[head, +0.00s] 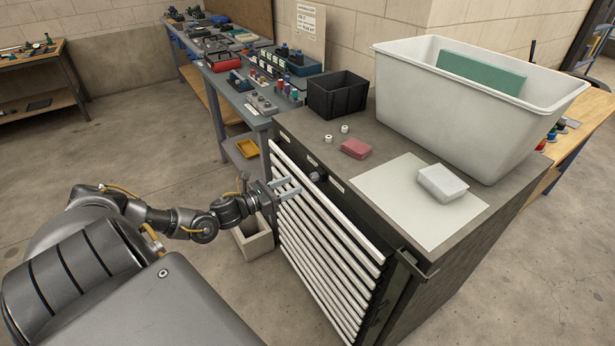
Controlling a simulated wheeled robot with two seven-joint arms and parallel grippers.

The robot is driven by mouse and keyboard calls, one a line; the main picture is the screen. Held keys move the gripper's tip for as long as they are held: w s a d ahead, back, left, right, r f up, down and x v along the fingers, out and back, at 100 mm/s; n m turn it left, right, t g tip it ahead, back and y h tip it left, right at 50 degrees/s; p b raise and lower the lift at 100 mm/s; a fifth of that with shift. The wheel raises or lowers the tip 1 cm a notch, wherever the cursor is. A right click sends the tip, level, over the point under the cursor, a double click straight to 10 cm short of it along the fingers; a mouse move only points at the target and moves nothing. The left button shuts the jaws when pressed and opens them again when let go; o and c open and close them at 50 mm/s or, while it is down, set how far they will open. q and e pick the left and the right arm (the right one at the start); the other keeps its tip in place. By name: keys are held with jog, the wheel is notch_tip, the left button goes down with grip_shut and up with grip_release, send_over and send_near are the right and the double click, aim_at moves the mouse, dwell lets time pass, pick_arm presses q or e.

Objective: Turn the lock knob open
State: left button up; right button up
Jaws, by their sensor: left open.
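The lock knob (319,175) is a small dark round knob on the upper front face of the dark cabinet (410,262), above a stack of white horizontal slats. Small pale labels sit on either side of it. My left gripper (291,186) is open in front of the cabinet, its two pale fingers pointing right toward the knob. The fingertips are a little left of the knob and appear apart from it, with nothing between them. The knob's turned position is too small to tell. My right gripper is not in view.
On the cabinet top are a large white bin (470,115) with a green block, a black crate (338,96), a pink block (356,148), two small white pieces and a white box (442,182) on a pale sheet. A grey bin (252,240) stands on the floor below my gripper.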

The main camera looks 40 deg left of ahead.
aim_at(312, 177)
pick_arm(q)
jog(key=p+x, duration=0.1)
jog(key=x, duration=0.6)
jog(key=c, duration=1)
